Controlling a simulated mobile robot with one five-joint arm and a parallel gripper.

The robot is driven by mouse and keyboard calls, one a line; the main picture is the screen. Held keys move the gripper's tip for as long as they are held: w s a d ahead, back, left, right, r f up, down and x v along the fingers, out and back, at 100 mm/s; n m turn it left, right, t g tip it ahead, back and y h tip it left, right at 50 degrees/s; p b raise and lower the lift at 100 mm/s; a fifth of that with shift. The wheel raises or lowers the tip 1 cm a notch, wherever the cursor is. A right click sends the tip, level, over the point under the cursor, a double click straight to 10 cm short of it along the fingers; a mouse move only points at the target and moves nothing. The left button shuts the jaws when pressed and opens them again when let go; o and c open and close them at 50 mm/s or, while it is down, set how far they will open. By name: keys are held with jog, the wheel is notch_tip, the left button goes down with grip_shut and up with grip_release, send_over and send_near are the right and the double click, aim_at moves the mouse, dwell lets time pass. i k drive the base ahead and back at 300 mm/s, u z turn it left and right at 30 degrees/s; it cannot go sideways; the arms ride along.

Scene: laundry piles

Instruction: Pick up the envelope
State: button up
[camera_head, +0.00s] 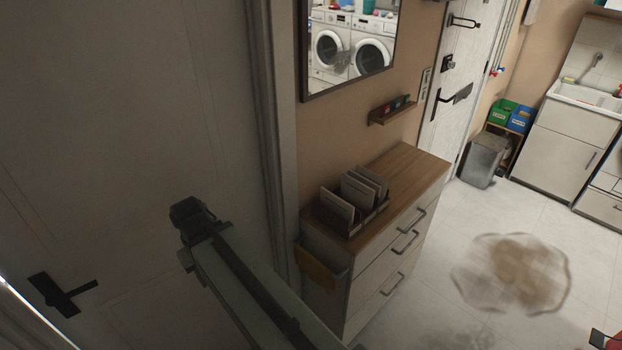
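Several pale, flat, envelope-like pieces (358,192) stand upright in a dark holder (372,221) on the wooden top of a white chest of drawers. I cannot tell which of them is the task's envelope. My arm extends from the bottom edge up and left, in front of the grey door. The dark end of my arm, where my gripper (192,214) seems to be, is left of the holder in the picture and apart from it. No separate fingers can be made out, and nothing is visibly held there.
The chest of drawers (392,265) stands against the wall beside the grey door (120,130). A bin-like box (322,284) is at its left end. A mirror and small shelf (393,111) are above. The tiled floor to the right is open, with a brown stain (515,275).

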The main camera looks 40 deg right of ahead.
aim_at(352, 190)
jog(key=z, duration=1)
